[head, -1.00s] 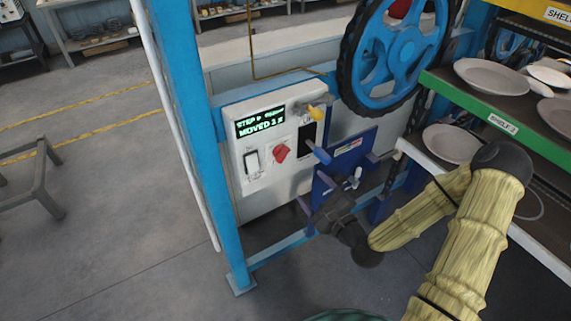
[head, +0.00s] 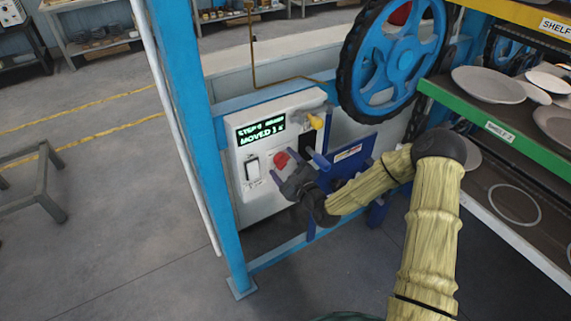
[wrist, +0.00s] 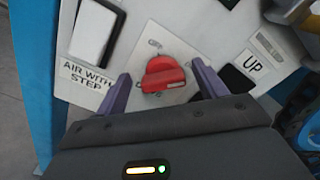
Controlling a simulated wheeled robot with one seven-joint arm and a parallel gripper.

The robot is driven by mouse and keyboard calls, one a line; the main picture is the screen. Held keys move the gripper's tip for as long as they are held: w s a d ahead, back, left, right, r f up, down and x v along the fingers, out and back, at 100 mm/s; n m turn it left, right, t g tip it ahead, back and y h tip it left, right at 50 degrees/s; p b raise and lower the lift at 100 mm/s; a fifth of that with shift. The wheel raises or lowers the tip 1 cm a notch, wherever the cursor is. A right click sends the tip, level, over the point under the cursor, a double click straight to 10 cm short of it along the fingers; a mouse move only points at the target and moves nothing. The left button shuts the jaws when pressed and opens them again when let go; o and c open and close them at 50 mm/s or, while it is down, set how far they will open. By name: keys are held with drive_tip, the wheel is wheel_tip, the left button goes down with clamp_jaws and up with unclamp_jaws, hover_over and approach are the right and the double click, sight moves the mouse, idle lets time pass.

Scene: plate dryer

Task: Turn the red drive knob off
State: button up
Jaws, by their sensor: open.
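The red drive knob (head: 281,159) is on the white control panel (head: 237,196) below the green display, partly hidden by my gripper in the head view. In the wrist view the red knob (wrist: 162,75) sits ahead of my gripper, between the lines of its two fingers. My gripper (wrist: 160,86) is open, with one purple finger on each side of the knob. It also shows in the head view (head: 294,166), in front of the panel. I cannot tell whether the fingers touch the knob. Lettering below the knob is mostly hidden.
A white rocker switch (wrist: 97,27) labelled "AIR WITH STEP" is left of the knob. A black switch (wrist: 237,80) marked "UP" is at right. A yellow-tipped lever (head: 315,121) sticks out above. The blue handwheel (head: 397,55) and plate shelves (head: 500,133) are to the right.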

drive_tip(key=shift+w+d, duration=0.1)
drive_tip(key=shift+d, duration=0.05)
drive_tip(key=c, duration=1)
drive_tip(key=shift+f+n, duration=0.1)
drive_tip(key=shift+n, duration=0.2)
drive_tip(key=n+b, duration=0.3)
drive_tip(key=n, duration=0.1)
drive_tip(key=shift+f, duration=0.15)
drive_tip(key=n+b, duration=0.3)
drive_tip(key=n, duration=0.1)
drive_tip(key=shift+f+n, duration=0.15)
drive_tip(key=shift+n, duration=0.15)
drive_tip(key=n+b, duration=0.4)
drive_tip(key=n, duration=0.1)
drive_tip(key=shift+f, duration=0.15)
drive_tip(key=shift+n+b, duration=1.15)
drive_tip(key=shift+n, duration=0.75)
